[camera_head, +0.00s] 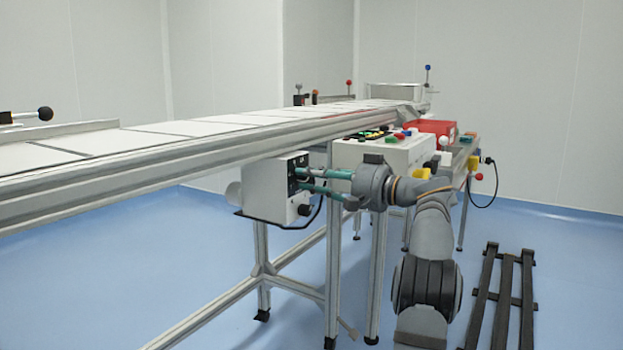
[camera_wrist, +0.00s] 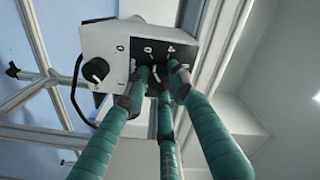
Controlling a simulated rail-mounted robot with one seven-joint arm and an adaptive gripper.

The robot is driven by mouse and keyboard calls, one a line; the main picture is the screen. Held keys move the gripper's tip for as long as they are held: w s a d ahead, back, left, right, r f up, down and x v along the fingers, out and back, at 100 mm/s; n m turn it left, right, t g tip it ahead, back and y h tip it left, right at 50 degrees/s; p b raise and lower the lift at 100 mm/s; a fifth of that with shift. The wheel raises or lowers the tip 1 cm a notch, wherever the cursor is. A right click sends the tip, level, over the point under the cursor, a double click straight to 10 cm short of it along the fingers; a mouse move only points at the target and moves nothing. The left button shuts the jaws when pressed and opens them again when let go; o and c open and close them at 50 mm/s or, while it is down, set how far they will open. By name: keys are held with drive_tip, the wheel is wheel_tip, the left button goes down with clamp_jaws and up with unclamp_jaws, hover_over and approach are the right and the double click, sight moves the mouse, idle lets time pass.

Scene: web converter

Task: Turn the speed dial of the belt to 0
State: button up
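A white control box (camera_head: 268,190) hangs under the belt (camera_head: 160,131). It also shows in the wrist view (camera_wrist: 120,40). A round black knob with a white mark (camera_wrist: 96,70) sits on its face, away from my fingers; it also shows low on the box in the head view (camera_head: 304,210). Beside it is a black panel (camera_wrist: 137,78) with white markings. My gripper (camera_head: 306,179) has teal fingers with grey tips that reach this panel, spread apart in the wrist view (camera_wrist: 153,88). The tips hide whatever control lies between them, so I cannot tell if they grip it.
A white console (camera_head: 372,155) with coloured buttons stands right of the box, close above my arm. Metal table legs (camera_head: 333,260) stand below and beside the box. A black cable (camera_wrist: 76,95) loops from the box. A dark pallet (camera_head: 503,300) lies on the blue floor.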

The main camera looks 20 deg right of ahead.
drive_tip(key=o, duration=0.5)
drive_tip(key=shift+c, duration=0.2)
drive_tip(key=v, duration=1.2)
drive_tip(key=shift+f, duration=0.1)
drive_tip(key=x, duration=1.2)
